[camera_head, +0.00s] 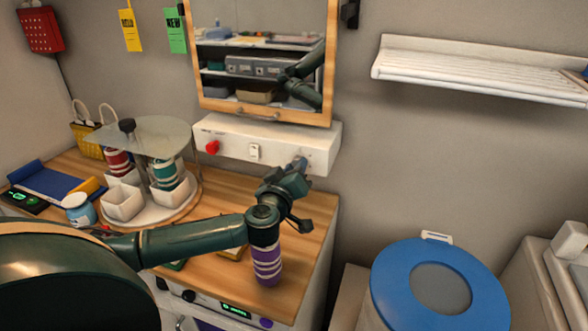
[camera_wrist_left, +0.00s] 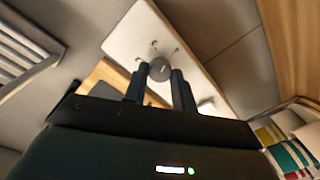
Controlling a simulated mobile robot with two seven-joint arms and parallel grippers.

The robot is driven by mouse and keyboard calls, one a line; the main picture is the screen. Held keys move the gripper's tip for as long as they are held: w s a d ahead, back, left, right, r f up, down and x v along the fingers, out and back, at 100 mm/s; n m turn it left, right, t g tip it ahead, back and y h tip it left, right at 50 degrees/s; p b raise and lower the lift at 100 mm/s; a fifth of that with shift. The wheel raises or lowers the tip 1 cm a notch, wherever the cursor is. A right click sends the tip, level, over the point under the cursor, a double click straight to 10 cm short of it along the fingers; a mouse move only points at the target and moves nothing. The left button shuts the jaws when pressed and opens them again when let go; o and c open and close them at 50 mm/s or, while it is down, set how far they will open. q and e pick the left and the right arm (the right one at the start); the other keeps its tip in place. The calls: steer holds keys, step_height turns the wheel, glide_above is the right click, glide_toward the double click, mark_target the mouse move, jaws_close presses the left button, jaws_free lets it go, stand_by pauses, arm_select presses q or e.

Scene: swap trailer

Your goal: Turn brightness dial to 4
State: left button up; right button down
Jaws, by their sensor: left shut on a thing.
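The brightness dial (camera_wrist_left: 160,69) is a round grey knob on the white box (camera_head: 229,128) under the mirror cabinet. In the wrist view it sits between my two dark fingertips, with small marks around it on the white face. The numbers are too small to read. My left gripper (camera_head: 298,168) reaches the right end of the box front in the head view and is shut on the dial. The gripper hides most of the dial there. My right gripper is not in view.
A red knob (camera_head: 212,147) and white switch (camera_head: 254,152) sit left on the same box. A purple striped container (camera_head: 267,263) stands below my arm on the wooden counter (camera_head: 309,233). A round tiered stand (camera_head: 150,135) holds containers at left. A blue-lidded bin (camera_head: 389,289) stands right.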

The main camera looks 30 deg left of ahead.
arm_select(q)
steer(key=m, duration=0.4)
steer(key=shift+m, duration=0.4)
stand_by(0.4)
steer(key=o, duration=1)
steer(key=v, duration=1.3)
steer(key=shift+s+f+b, duration=0.1)
steer(key=shift+b, duration=0.2)
